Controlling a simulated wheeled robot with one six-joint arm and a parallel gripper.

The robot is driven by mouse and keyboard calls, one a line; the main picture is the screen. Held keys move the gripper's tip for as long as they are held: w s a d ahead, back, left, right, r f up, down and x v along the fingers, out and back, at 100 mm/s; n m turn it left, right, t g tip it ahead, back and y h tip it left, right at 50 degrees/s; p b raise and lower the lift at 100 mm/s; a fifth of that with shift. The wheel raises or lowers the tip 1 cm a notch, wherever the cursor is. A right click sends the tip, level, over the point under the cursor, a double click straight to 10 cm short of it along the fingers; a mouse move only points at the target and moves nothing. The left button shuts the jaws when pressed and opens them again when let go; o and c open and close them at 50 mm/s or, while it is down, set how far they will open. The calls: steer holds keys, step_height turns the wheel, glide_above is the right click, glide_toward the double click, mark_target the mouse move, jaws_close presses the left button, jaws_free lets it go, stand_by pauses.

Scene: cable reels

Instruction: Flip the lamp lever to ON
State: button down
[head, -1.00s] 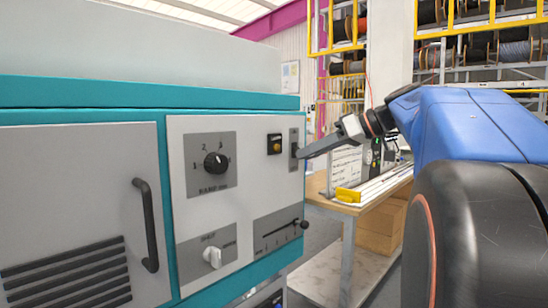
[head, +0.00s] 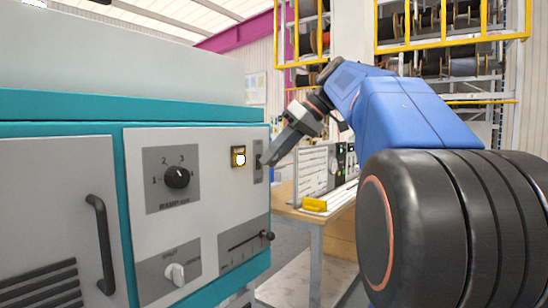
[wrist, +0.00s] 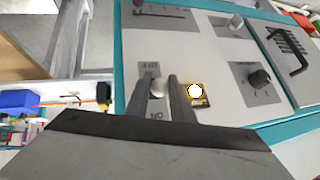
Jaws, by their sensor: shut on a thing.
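The lamp lever's grey plate (head: 258,148) is at the right edge of the machine's front panel, beside a small square lamp (head: 239,157) that glows white. My gripper (head: 264,162) reaches the plate from the upper right and hides most of the lever in the head view. In the wrist view, the pale round lever knob (wrist: 159,88) sits between my two dark fingers, which are shut on it. The OFF and ON labels show above and below the knob there. The lit lamp (wrist: 196,91) is just right of the fingers.
The panel also has a rotary knob (head: 177,177), a white switch (head: 176,273) and a slider (head: 268,236). A door handle (head: 102,245) sticks out at the left. A bench with a yellow block (head: 314,204) stands behind, right of the machine.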

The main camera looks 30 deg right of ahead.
steer(key=c, duration=1.5)
jaws_free()
steer(key=shift+c, duration=0.2)
steer(key=v, duration=1.2)
steer(key=shift+w+f, duration=0.1)
steer(key=shift+f, duration=0.05)
